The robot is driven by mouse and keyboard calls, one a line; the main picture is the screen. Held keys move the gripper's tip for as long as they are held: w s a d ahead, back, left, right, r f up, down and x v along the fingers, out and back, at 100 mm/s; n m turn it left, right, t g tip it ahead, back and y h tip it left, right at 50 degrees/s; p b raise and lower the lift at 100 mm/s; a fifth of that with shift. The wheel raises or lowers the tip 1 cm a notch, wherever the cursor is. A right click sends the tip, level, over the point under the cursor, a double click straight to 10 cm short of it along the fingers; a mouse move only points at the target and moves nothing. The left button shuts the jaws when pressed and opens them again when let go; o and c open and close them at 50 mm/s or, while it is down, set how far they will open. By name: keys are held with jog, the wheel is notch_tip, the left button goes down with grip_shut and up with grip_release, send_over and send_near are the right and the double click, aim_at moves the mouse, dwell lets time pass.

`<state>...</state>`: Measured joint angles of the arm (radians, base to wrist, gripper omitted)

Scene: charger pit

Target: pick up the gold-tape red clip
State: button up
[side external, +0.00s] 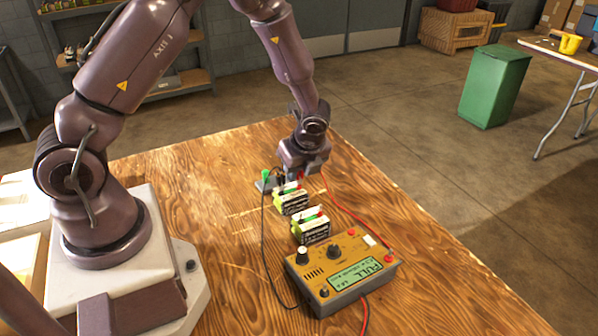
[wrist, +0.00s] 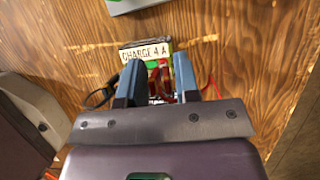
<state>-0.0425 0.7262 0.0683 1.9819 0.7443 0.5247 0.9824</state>
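My gripper (side external: 303,172) points down at the far end of the row of battery blocks, low over the wooden table. In the wrist view its two blue-grey fingers (wrist: 157,72) stand apart, with green and red parts showing between and below them. A small red piece (side external: 300,175) shows right under the gripper in the side view, with a red wire running from there to the charger. Red wire (wrist: 211,85) also shows beside the right finger. I cannot make out gold tape on any clip.
Two battery blocks (side external: 292,202) (side external: 313,229) stand between the gripper and the yellow charger box (side external: 345,268), whose display reads FULL. A label reading CHARGE 4 A (wrist: 145,53) lies ahead of the fingers. The table (side external: 400,220) right of the red wire is clear.

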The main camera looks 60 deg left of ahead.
jog(key=shift+a+f, duration=0.2)
jog(key=shift+f, duration=0.35)
jog(key=c, duration=0.5)
jog(key=shift+r, duration=0.1)
jog(key=shift+r, duration=0.6)
jog(key=s+r, duration=0.1)
jog(key=r, duration=0.1)
jog(key=s+d+r, duration=0.1)
jog(key=s+r, duration=0.1)
jog(key=r, duration=0.1)
jog(key=s+r, duration=0.2)
jog(key=r, duration=0.1)
jog(key=shift+s+d+r, duration=0.1)
jog(key=shift+d, duration=0.15)
jog(key=s+d+r, duration=0.2)
jog(key=s+r, duration=0.1)
jog(key=s, duration=0.5)
jog(key=shift+s+d+r, duration=0.15)
jog(key=shift+d+r, duration=0.1)
